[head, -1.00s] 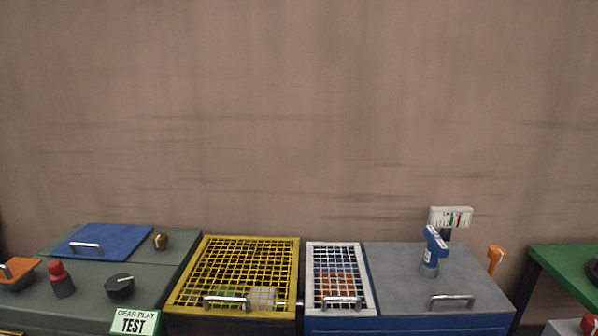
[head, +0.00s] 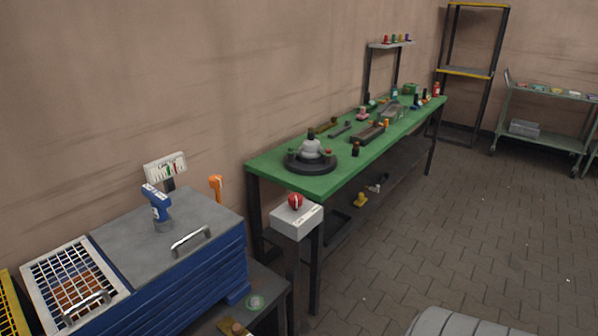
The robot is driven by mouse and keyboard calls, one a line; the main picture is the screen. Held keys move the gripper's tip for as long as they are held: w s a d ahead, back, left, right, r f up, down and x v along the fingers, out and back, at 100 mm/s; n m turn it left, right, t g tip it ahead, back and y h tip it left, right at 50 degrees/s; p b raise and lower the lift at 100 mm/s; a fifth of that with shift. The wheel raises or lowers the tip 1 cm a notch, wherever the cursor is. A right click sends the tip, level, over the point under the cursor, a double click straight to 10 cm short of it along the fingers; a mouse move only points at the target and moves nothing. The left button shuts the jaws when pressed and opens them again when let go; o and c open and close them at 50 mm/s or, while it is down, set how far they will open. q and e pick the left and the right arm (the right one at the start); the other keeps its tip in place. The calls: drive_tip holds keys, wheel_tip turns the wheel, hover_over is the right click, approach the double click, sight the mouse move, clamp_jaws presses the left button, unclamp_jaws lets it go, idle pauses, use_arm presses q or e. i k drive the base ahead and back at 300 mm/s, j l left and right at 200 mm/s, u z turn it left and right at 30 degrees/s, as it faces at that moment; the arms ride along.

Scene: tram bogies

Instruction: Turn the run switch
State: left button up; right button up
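No part labelled as a run switch can be read in the head view. A red knob (head: 296,201) sits on top of a light grey box (head: 297,222) on a dark post, in front of the near end of the green workbench; the small label on the box is too small to read. Neither of my grippers is in view.
The green workbench (head: 330,180) bears a round black turntable (head: 312,162) and several small parts. A blue tool cabinet (head: 190,285) with a blue power tool (head: 157,209) stands at left, beside a white mesh lid (head: 75,280). The paved floor (head: 490,220) at right is largely clear.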

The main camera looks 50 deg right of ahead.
sight(294, 200)
drive_tip(key=z, duration=1.55)
